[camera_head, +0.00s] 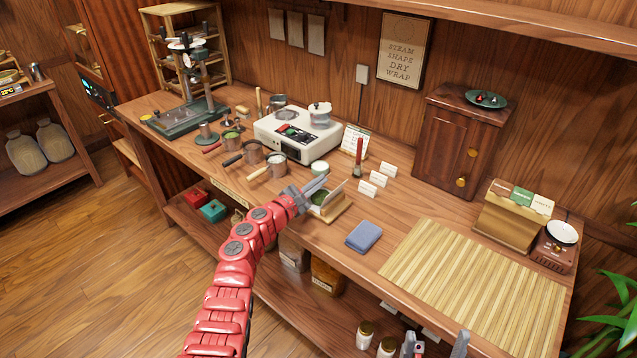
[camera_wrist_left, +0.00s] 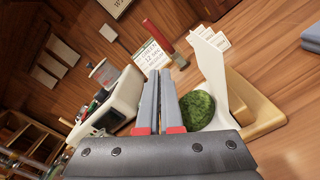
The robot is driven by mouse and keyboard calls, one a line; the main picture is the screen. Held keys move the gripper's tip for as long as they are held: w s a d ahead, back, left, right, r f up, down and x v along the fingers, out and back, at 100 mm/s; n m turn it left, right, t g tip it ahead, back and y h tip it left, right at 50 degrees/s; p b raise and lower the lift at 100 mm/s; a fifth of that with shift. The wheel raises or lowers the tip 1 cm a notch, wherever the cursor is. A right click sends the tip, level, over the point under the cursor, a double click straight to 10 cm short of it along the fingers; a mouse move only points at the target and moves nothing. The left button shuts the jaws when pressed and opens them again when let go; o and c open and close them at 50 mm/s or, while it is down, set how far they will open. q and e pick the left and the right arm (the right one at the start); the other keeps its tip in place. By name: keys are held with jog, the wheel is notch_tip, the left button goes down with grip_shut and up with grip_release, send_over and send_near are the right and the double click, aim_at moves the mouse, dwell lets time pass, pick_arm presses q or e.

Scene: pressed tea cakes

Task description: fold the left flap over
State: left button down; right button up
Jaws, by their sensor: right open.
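A green tea cake (camera_head: 318,197) sits on a pale tan base (camera_head: 331,213) near the front edge of the bench. A white flap (camera_head: 337,190) stands up beside the cake. In the left wrist view, the cake (camera_wrist_left: 197,111), the upright white flap (camera_wrist_left: 211,72) and the tan base (camera_wrist_left: 262,118) lie just right of the fingers. My left gripper (camera_head: 314,187) is beside the cake. Its fingers (camera_wrist_left: 160,95) are together, with nothing visible between them. My right gripper (camera_head: 435,346) is open at the bottom edge, apart from the cake; its arm is mostly out of view.
A blue folded cloth (camera_head: 363,236) and a slatted bamboo mat (camera_head: 475,285) lie to the right. Pots with handles (camera_head: 276,165) and a white steamer unit (camera_head: 298,135) stand left and behind. A red-handled brush (camera_head: 358,158) and small cards (camera_head: 372,183) stand behind.

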aim_at(323, 199)
pick_arm(q)
jog(key=shift+s+d+f+m+b, duration=0.25)
jog(key=shift+f+m+b, duration=0.2)
jog(key=shift+m+b, duration=0.65)
jog(key=shift+s+d+f+m+b, duration=0.2)
jog(key=shift+f+m+b, duration=0.25)
jog(key=shift+m+b, duration=0.6)
jog(key=m+b, duration=0.1)
jog(key=f+m+b, duration=0.1)
jog(key=shift+s+d+b, duration=0.1)
jog(key=shift+d+b, duration=0.1)
jog(key=shift+b, duration=0.15)
jog(key=shift+d+m+b, duration=0.1)
jog(key=shift+m+b, duration=0.25)
jog(key=c, duration=1.1)
grip_release()
